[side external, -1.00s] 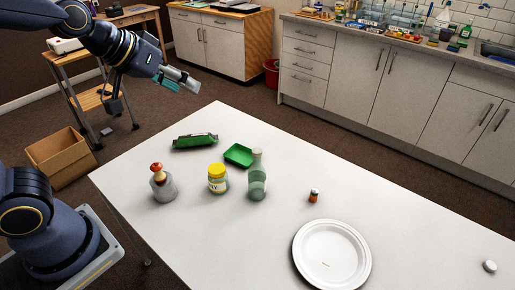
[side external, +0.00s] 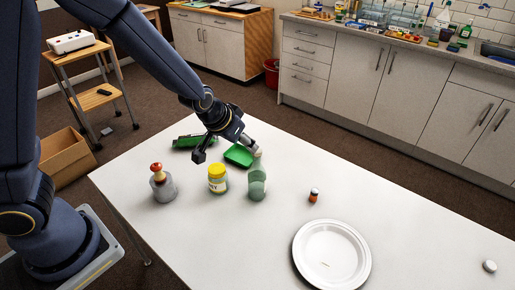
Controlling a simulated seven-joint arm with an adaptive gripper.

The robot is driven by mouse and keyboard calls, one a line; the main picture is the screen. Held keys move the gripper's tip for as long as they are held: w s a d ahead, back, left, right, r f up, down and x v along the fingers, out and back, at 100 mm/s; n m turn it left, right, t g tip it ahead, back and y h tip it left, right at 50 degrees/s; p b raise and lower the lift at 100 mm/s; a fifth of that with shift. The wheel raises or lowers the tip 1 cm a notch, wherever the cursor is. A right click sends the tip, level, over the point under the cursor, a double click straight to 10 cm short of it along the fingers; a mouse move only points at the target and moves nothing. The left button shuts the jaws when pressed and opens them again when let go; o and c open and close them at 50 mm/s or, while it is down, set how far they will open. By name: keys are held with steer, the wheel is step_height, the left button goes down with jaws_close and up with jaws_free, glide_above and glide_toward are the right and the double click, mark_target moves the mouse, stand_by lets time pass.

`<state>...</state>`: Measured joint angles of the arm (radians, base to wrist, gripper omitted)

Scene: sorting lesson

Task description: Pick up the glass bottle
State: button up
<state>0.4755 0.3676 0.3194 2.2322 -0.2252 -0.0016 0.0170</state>
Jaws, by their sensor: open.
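The glass bottle (side external: 257,183) is pale green and see-through, and stands upright on the white table. My gripper (side external: 256,149) is open, with its fingers at the bottle's neck. The fingers partly overlap the neck in this view, and I cannot tell whether they touch it.
A yellow-lidded jar (side external: 217,180) stands just left of the bottle. A green tray (side external: 238,156) lies behind it, beside a dark green item (side external: 190,141). A red-topped grey bottle (side external: 162,184), small orange bottle (side external: 314,195), white plate (side external: 331,256) and white lid (side external: 489,266) are also on the table.

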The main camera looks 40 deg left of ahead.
mark_target(257, 156)
steer(key=x, duration=1.1)
steer(key=shift+a+f, duration=0.1)
steer(key=shift+f, duration=0.15)
steer(key=shift+c, duration=0.4)
jaws_close()
steer(key=shift+w, duration=0.1)
